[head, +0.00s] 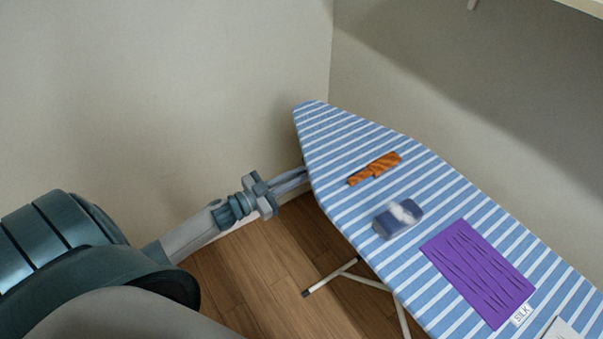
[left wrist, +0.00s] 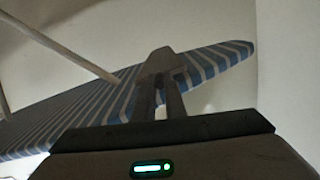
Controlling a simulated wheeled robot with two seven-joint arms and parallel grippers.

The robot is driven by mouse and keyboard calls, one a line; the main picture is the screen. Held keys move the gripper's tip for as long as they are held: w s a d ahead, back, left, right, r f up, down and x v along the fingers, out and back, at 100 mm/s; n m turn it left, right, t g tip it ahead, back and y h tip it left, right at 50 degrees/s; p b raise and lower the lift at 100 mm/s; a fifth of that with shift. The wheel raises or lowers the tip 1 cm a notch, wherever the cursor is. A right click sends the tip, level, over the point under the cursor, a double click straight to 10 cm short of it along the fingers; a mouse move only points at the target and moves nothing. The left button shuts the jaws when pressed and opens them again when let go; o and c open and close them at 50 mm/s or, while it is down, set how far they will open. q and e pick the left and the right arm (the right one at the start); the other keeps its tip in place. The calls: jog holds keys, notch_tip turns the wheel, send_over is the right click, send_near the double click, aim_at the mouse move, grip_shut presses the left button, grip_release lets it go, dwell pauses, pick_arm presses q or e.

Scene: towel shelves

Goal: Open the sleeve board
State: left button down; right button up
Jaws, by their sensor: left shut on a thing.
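The ironing board (head: 330,190) has a blue and white striped cover and stands near the wall corner, its narrow end toward the back. My left gripper (head: 304,174) is at its left edge, by the narrow end, with the fingertips partly hidden there. In the left wrist view, the fingers (left wrist: 160,88) are shut on a grey-brown piece (left wrist: 164,62) against the striped board (left wrist: 100,108). I cannot tell whether this piece is part of the sleeve board. No sleeve board shows clearly in either view. My right gripper is not in view.
On the board lie a brown wooden brush-like thing (head: 374,169), a blue and white item (head: 398,218) and a purple cloth (head: 478,272) with a SILK label (head: 522,314). White legs (head: 330,278) stand below. The wooden floor (head: 270,260) left of them is clear.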

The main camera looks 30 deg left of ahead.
pick_arm(q)
jog(key=p+v, duration=0.3)
jog(key=v, duration=2.1)
jog(key=shift+s+a, duration=0.15)
jog(key=shift+s, duration=0.05)
jog(key=shift+f, duration=0.1)
jog(key=c, duration=1.8)
grip_release()
jog(key=shift+s, duration=0.1)
jog(key=shift+s+a, duration=0.1)
jog(key=shift+s, duration=0.05)
jog(key=shift+b+v, duration=2.6)
jog(key=shift+v, duration=6.15)
